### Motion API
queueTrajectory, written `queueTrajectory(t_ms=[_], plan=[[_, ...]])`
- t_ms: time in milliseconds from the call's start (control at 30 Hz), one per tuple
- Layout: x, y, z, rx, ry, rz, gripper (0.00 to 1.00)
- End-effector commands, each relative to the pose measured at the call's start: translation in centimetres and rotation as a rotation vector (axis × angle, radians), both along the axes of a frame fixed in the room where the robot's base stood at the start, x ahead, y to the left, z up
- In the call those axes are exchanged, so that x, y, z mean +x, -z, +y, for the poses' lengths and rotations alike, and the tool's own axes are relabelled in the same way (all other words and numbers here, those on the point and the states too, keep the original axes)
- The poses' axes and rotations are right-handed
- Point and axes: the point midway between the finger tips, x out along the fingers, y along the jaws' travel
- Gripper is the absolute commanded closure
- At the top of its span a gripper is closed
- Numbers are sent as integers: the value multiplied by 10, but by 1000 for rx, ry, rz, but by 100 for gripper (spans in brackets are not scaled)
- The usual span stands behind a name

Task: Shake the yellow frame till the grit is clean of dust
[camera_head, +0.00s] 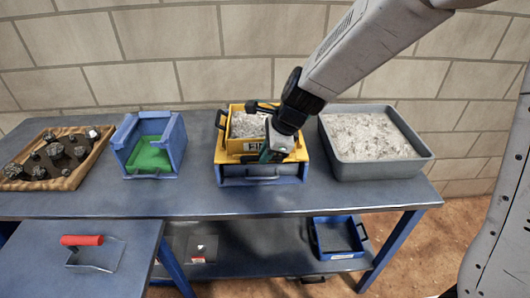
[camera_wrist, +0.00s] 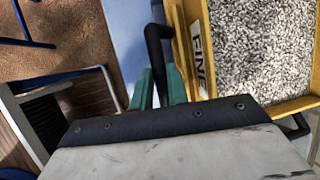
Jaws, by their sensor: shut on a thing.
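The yellow frame (camera_head: 236,147) sits on top of a blue box with a front handle, at the middle of the bench. It is filled with grey-white grit (camera_head: 247,125), which shows closer in the wrist view (camera_wrist: 262,48). A label reading "FINE" (camera_wrist: 197,42) is on its wall. My gripper (camera_head: 268,153) is at the front right of the frame. In the wrist view its green fingers (camera_wrist: 158,88) are shut on the frame's black handle (camera_wrist: 155,45). My wrist hides part of the frame's right side. I cannot tell whether dust remains among the grit.
A grey tub (camera_head: 350,170) of pale material stands close on the right. A blue box with a green inside (camera_head: 150,155) and a wooden tray of dark rocks (camera_head: 40,184) stand left. A red-handled tool (camera_head: 95,250) lies on the lower left table. A blue tray (camera_head: 337,238) is on the lower shelf.

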Motion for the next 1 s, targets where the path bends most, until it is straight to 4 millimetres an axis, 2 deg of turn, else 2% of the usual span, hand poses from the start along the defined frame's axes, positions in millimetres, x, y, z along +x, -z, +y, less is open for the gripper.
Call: queueTrajectory(t_ms=[200, 300, 600, 633, 700, 1000], plan=[[41, 0, -1, 0, 3, -2, 100], [51, -1, -2, 0, 1, -2, 100], [54, -1, -2, 0, 1, -2, 100], [54, -1, -2, 0, 1, -2, 81], [54, -1, -2, 0, 1, -2, 62], [53, -2, -2, 0, 1, -3, 62]])
